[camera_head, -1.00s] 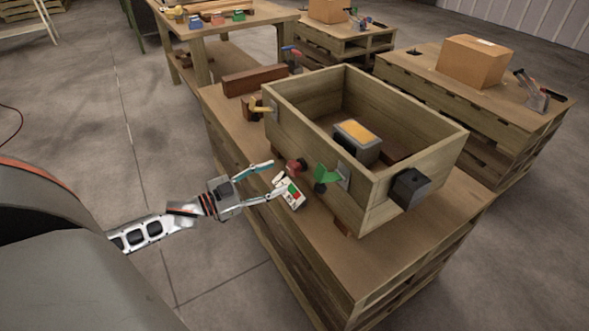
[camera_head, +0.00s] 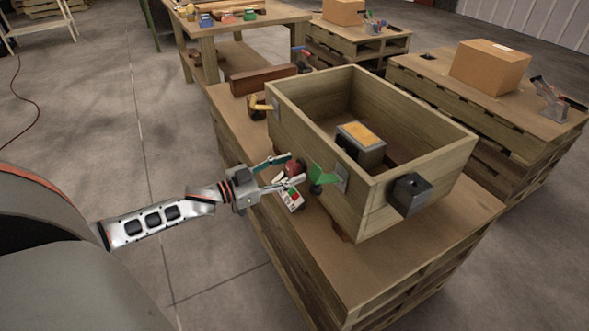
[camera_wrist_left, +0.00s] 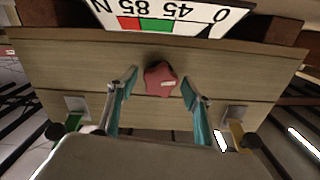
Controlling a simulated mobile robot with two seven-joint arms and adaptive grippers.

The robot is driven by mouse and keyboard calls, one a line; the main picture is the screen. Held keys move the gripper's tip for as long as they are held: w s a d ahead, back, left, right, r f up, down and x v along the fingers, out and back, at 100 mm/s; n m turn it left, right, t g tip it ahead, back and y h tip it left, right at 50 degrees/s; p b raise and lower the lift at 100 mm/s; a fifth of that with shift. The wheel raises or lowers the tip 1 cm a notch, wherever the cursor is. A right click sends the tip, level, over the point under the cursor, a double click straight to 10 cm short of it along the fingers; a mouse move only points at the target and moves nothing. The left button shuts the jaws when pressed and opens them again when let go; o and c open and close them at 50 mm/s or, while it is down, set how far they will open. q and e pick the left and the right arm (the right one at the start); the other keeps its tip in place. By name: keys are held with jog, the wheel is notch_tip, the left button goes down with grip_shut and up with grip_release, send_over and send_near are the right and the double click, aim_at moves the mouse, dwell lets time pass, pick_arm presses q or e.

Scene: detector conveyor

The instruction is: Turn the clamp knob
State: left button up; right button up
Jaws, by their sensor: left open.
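The red clamp knob (camera_head: 294,168) sits at the near side wall of the wooden box (camera_head: 352,204). In the left wrist view the red knob (camera_wrist_left: 160,79) shows a lobed shape with a small pale mark, between the two fingertips and slightly beyond them. My left gripper (camera_head: 291,170) is open, its fingers on either side of the knob; I cannot tell whether they touch it. A white dial card (camera_head: 291,200) with red and green patches lies by the knob. It fills the top of the left wrist view (camera_wrist_left: 172,14) with numbers. My right gripper is not in view.
A green lever (camera_head: 322,175) and a yellow lever (camera_head: 260,103) flank the knob on the box wall. A black block (camera_head: 409,194) is on the box's right end. A grey block with an orange top (camera_head: 360,134) is inside. The tabletop (camera_head: 392,265) is clear in front.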

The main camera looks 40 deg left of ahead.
pick_arm(q)
jog(key=shift+w+d, duration=0.25)
jog(key=shift+w, duration=0.3)
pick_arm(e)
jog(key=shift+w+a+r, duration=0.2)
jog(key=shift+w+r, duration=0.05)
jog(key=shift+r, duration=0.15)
pick_arm(q)
jog(key=c, duration=1.2)
jog(key=shift+o, duration=0.4)
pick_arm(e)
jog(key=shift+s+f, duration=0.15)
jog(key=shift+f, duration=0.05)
pick_arm(q)
jog(key=shift+r+m, duration=0.1)
jog(key=shift+m, duration=0.2)
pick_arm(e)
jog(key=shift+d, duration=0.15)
